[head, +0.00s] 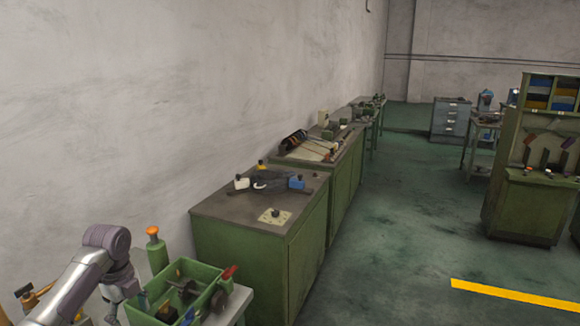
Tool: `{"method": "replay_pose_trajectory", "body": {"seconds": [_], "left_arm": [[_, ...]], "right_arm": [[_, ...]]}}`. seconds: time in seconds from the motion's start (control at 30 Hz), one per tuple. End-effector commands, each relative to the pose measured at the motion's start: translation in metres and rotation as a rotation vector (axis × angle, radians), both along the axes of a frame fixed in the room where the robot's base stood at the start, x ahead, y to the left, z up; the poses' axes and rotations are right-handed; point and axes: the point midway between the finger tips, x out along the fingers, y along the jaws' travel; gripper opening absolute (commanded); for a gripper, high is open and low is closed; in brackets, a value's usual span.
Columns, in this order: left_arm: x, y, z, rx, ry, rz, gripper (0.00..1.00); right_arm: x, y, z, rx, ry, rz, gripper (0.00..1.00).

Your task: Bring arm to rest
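My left arm (85,275) comes in from the bottom left of the head view, rises to a grey-purple joint and bends down again. Its end, with what seems to be the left gripper (112,312), hangs at the left side of a green bin (203,270). The gripper is small and partly cut off by the lower edge, so its fingers cannot be made out. I see nothing clearly held. My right arm and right gripper are not in view.
The green bin holds tools and dark parts; a green bottle (157,252) with an orange cap stands behind it. Green cabinets (262,250) line the wall. A shelf bench (535,190) stands at right. Open floor (400,220) with a yellow stripe (512,294) lies between.

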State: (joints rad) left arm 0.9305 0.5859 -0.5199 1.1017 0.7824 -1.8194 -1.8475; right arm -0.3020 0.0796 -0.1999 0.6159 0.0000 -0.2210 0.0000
Motion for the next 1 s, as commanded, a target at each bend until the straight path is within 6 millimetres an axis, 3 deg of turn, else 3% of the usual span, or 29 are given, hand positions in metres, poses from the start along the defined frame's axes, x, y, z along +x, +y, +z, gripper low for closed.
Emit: {"method": "replay_pose_trajectory", "body": {"seconds": [0.1,0.37,0.57,0.73,0.83,1.0], "left_arm": [[-0.006,-0.012,-0.016,0.005,0.002,0.021,0.71],[-0.024,-0.041,-0.05,0.016,-0.006,0.095,0.71],[-0.053,-0.079,-0.089,0.012,-0.028,0.209,0.71],[-0.101,-0.124,-0.129,-0.022,-0.059,0.387,0.71],[-0.147,-0.155,-0.149,-0.07,-0.085,0.575,0.71],[-0.223,-0.185,-0.155,-0.163,-0.125,0.966,0.71]], "right_arm": [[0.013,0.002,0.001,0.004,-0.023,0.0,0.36],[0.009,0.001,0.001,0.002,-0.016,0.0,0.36],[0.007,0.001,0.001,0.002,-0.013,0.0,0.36],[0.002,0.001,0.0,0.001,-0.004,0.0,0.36],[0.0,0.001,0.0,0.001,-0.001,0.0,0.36],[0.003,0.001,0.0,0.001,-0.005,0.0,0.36]]}}
